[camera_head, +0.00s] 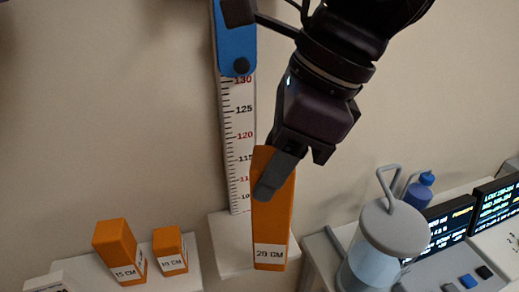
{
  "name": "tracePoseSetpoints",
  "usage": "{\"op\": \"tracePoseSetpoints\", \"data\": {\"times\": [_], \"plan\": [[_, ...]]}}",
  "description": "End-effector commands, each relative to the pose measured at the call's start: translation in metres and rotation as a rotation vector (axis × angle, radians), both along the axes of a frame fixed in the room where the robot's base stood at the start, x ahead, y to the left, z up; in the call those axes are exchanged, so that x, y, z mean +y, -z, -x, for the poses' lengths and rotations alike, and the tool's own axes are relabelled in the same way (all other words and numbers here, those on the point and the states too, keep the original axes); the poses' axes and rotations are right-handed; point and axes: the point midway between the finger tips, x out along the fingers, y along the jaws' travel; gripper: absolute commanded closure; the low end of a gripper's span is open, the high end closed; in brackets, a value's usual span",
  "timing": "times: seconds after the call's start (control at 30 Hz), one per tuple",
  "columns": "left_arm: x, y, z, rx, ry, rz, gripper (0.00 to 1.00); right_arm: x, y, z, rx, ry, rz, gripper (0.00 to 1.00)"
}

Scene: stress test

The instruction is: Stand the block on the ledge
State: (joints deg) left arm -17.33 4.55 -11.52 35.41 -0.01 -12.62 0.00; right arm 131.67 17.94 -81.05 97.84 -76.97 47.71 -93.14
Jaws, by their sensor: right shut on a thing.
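My right gripper (270,183) comes in from the top right and is shut on the tall orange block labelled "20 CM" (270,225). One finger lies across the block's upper part; the other finger is mostly hidden. The block is close to upright, its label at the lower end. It is in front of a white ledge (228,245) at the foot of a wall ruler (238,150). I cannot tell whether the block's bottom touches the ledge. My left gripper is not in view.
Two shorter orange blocks, "15 CM" (119,250) and "10 CM" (170,250), stand on a white shelf (195,280) at lower left. A blue slider (236,45) is on the ruler. A lidded jar (385,240), a blue bottle (420,190) and display screens (495,203) crowd the right.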

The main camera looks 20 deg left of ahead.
Motion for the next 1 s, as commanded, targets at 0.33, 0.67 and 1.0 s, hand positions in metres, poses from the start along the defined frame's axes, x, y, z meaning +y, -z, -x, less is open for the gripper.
{"op": "tracePoseSetpoints", "data": {"times": [0.33, 0.67, 1.0], "plan": [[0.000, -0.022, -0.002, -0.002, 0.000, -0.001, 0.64, 0.031, -0.002, -0.046, 0.001, 0.001, -0.001, 1.00], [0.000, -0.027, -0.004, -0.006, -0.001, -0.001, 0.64, 0.042, 0.006, -0.061, 0.001, -0.001, -0.001, 1.00], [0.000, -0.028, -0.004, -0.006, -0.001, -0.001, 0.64, 0.041, 0.029, -0.061, 0.000, -0.001, -0.001, 1.00]]}}
